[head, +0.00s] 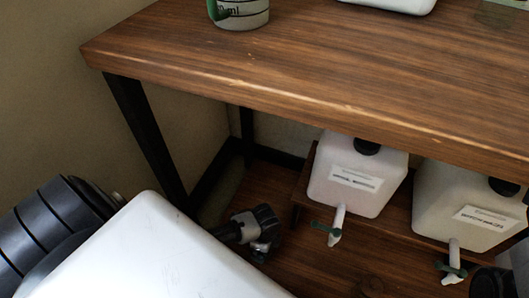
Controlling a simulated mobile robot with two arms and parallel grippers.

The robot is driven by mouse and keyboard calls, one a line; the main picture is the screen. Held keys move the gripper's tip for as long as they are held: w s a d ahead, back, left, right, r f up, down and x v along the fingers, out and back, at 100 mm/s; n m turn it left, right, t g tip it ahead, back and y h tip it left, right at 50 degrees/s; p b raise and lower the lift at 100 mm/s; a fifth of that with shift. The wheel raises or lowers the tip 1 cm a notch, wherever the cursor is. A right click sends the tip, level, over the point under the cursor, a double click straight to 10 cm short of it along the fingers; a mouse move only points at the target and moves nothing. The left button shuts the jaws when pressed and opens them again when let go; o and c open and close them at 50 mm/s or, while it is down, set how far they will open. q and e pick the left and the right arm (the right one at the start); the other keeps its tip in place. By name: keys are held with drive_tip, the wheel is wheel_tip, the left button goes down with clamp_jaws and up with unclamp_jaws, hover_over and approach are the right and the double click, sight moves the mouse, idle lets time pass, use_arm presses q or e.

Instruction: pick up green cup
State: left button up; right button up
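A cup (240,14) with a green part on its left side and dark "ml" markings stands near the left end of the wooden table top (300,60). Its upper part is cut off by the top edge of the head view. My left gripper (263,236) is low, below the table top and well apart from the cup. It is small and dark here, and its fingers are not clear enough to tell open from shut. A dark and white piece of my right arm shows at the lower right edge; its gripper is not visible.
Two white containers with taps, the left one (355,185) and the right one (465,205), stand on a low wooden shelf under the table. A black table leg (147,140) is at the left. A white item (400,4) sits at the table's back. The tabletop's front is clear.

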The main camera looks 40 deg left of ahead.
use_arm(q)
drive_tip(key=shift+f, duration=0.55)
drive_tip(key=shift+c, duration=0.5)
drive_tip(key=c, duration=0.9)
drive_tip(key=shift+r, duration=0.1)
drive_tip(key=shift+c, duration=0.2)
